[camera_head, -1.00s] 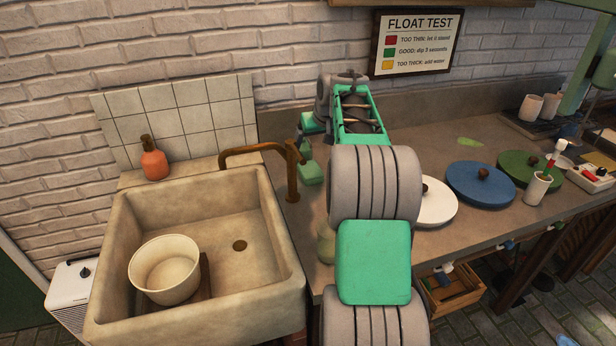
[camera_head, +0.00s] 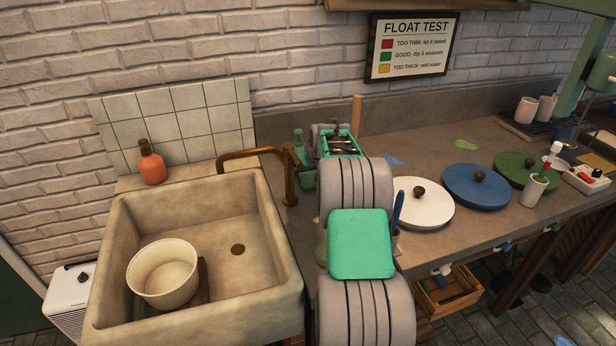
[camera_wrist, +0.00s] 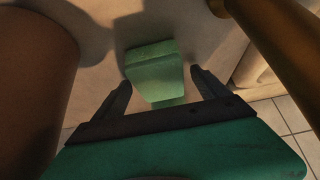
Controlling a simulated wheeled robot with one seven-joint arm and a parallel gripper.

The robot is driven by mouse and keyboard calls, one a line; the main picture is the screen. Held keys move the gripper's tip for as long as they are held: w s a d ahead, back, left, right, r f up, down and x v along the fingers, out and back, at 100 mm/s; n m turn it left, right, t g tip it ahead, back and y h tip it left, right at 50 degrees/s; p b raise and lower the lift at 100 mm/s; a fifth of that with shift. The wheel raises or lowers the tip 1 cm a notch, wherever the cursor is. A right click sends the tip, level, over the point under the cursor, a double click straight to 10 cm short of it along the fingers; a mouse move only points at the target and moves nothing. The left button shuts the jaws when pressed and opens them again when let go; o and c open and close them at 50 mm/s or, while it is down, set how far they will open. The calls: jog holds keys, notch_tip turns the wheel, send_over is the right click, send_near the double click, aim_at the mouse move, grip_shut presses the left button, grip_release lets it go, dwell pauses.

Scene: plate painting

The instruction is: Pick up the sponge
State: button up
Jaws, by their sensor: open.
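The sponge (camera_wrist: 150,60) is a pale green block on the grey counter in the wrist view. My gripper (camera_wrist: 160,82) is open, with its two dark fingers apart on either side of the sponge's near end. I see no finger clearly pressed on it, and the height gap is hard to judge. In the head view my arm hides most of this spot. A green patch (camera_head: 305,177) shows behind the brass tap, but I cannot tell whether it is sponge or gripper.
The brass tap (camera_head: 290,178) stands close left of my gripper, beside a stone sink (camera_head: 270,235) holding a cream bowl (camera_head: 163,272). An orange bottle (camera_head: 151,163) stands behind the sink. White (camera_head: 425,210), blue (camera_head: 477,190) and green (camera_head: 520,168) lids lie to the right.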

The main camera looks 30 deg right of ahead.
aim_at(309, 174)
jog(key=shift+c, duration=0.5)
jog(key=c, duration=1.5)
jog(key=shift+o, duration=0.2)
jog(key=shift+s+r, duration=0.15)
jog(key=shift+r, duration=0.15)
notch_tip(309, 174, up, 6)
jog(key=shift+r, duration=0.25)
jog(key=s+a+b, duration=0.1)
jog(key=s+a, duration=0.1)
jog(key=s, duration=0.7)
jog(key=s+a+b, duration=0.2)
jog(key=s+a, duration=0.1)
jog(key=s, duration=0.7)
